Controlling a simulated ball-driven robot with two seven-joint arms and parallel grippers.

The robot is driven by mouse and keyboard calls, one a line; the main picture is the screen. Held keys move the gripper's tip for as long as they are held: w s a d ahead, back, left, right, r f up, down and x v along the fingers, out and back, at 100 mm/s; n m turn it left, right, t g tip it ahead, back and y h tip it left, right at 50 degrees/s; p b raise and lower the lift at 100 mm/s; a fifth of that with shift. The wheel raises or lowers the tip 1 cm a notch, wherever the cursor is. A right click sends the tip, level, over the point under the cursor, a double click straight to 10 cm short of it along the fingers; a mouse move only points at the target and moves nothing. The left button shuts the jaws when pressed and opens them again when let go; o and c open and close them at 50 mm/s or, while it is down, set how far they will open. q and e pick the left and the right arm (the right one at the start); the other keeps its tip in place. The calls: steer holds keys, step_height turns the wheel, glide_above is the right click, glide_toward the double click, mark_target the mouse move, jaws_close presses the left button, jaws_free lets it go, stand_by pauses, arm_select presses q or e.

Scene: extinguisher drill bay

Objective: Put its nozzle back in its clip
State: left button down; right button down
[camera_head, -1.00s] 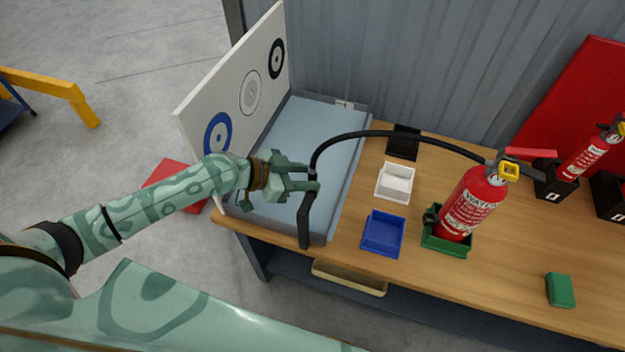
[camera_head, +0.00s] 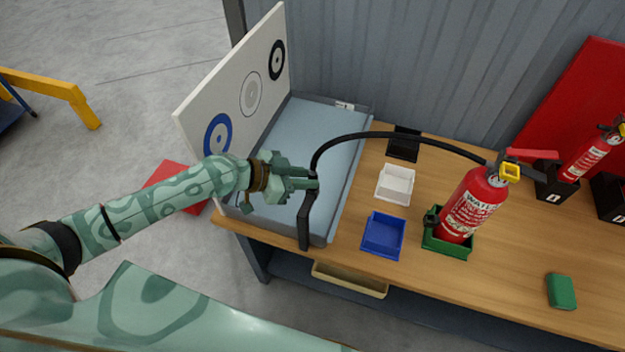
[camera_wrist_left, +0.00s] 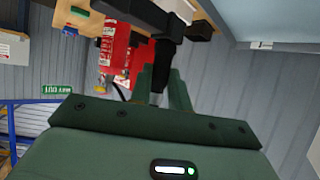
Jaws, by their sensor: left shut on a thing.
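The black nozzle (camera_head: 305,222) hangs roughly upright on the end of a black hose, above the left part of the bench. My left gripper (camera_head: 312,182) is shut on it near its upper end; the nozzle also shows between the fingers in the left wrist view (camera_wrist_left: 163,62). The hose (camera_head: 385,134) arches right to the top of the red water extinguisher (camera_head: 466,208), which stands in a green holder (camera_head: 447,245). A small black clip (camera_head: 432,216) sits at the extinguisher's left side, apart from the nozzle. My right gripper is not in view.
A grey tray (camera_head: 330,236) lies below the nozzle, with a white target board (camera_head: 195,120) behind. A blue bin (camera_head: 382,234), white bin (camera_head: 394,182) and black bin (camera_head: 403,143) stand between tray and extinguisher. A green block (camera_head: 561,291) lies front right; bench around it is clear.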

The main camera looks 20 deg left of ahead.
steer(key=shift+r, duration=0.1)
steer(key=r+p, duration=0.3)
steer(key=p, duration=0.1)
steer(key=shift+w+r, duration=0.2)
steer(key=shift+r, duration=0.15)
stand_by(0.4)
